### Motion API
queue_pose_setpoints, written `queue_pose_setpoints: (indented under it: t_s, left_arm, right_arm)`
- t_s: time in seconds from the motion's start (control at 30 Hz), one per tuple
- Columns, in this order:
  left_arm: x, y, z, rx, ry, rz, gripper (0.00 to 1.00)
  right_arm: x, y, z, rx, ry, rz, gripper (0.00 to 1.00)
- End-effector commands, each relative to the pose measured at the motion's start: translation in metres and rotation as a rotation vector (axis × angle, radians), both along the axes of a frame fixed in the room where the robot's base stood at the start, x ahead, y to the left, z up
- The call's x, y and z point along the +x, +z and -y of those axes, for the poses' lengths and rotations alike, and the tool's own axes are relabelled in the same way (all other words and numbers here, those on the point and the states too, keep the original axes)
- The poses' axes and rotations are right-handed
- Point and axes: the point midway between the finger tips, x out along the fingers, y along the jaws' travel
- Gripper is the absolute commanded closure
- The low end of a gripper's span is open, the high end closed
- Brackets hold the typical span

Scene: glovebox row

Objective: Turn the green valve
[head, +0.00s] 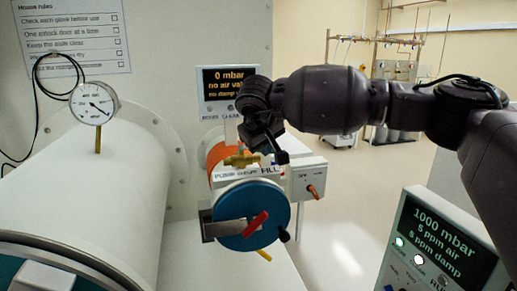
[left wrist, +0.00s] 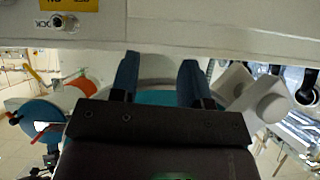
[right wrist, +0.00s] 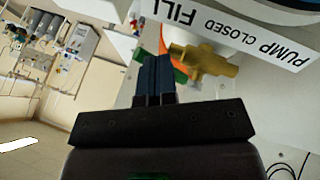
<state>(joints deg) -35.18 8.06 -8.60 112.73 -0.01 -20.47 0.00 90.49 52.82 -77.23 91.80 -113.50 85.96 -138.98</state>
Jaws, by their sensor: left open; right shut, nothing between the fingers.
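A brass valve (head: 241,160) sits above the sign reading PUMP CLOSED FILL (head: 248,172), on top of the small blue-doored chamber. No clearly green handle can be made out on it in the head view. In the right wrist view the brass valve (right wrist: 203,62) lies just right of my right gripper's fingers. My right gripper (head: 279,152) is shut and empty, close beside the valve; I cannot tell whether it touches. It also shows in the right wrist view (right wrist: 156,62). My left gripper (left wrist: 160,75) is open and empty, away from the valve, below a white panel.
The small chamber has a round blue door (head: 232,225) with a red handle (head: 255,224). A switch box (head: 306,180) stands close to its right. A gauge (head: 94,103) rises from the large white cylinder (head: 85,195). A screen (head: 440,243) stands at lower right. Floor beyond is open.

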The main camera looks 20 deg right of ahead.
Motion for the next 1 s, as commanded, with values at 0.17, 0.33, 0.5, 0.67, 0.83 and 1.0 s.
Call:
queue_pose_setpoints:
  t_s: [0.17,0.33,0.5,0.67,0.83,1.0]
  left_arm:
    - [-0.001,0.002,0.0,0.0,0.0,-0.004,0.57]
    - [-0.002,0.002,0.0,0.0,0.001,-0.011,0.57]
    - [-0.003,0.002,-0.001,0.0,0.001,-0.014,0.57]
    - [-0.004,0.004,-0.001,0.0,0.001,-0.014,0.57]
    - [-0.005,0.004,-0.001,0.0,0.002,-0.017,0.57]
    - [-0.006,0.004,-0.001,0.0,0.002,-0.017,0.57]
  right_arm:
    - [0.009,0.0,0.01,-0.001,-0.004,-0.003,1.0]
    - [0.017,-0.001,0.017,-0.002,-0.004,-0.003,1.0]
    - [0.024,-0.001,0.021,-0.002,-0.002,-0.003,1.0]
    - [0.028,-0.001,0.023,-0.001,-0.002,-0.002,1.0]
    - [0.031,0.0,0.024,-0.001,-0.002,0.0,1.0]
    - [0.033,0.0,0.024,0.0,-0.003,0.002,1.0]
